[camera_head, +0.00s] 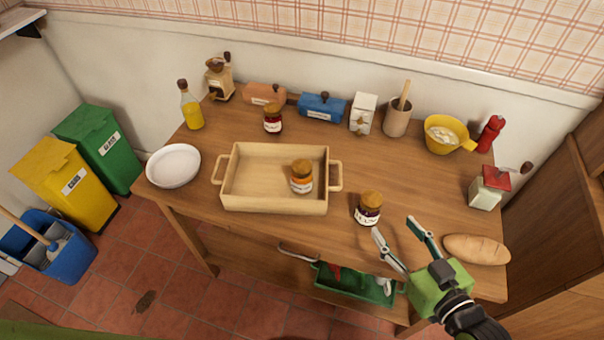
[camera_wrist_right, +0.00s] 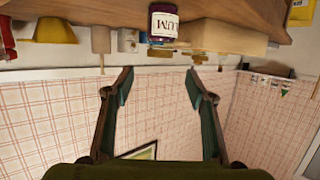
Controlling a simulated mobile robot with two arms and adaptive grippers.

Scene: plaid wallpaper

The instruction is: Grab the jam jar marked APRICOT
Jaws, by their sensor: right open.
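A jar with orange contents (camera_head: 301,184) and a brown lid stands inside the wooden tray (camera_head: 230,198), toward its right end; its label is too small to read. A dark purple jar (camera_head: 369,208) stands on the table right of the tray; it also shows in the right wrist view (camera_wrist_right: 163,25), with "LUM" readable on its label. A red jar (camera_head: 272,118) stands behind the tray. My right gripper (camera_head: 393,227) is open and empty near the table's front edge, just right of the purple jar. The left gripper is out of view.
A bread loaf (camera_head: 476,249) lies right of my right gripper. A white bowl (camera_head: 173,166) is left of the tray. A yellow bowl (camera_head: 446,134), a utensil pot (camera_head: 397,118) and canisters line the back. The table's middle right is clear.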

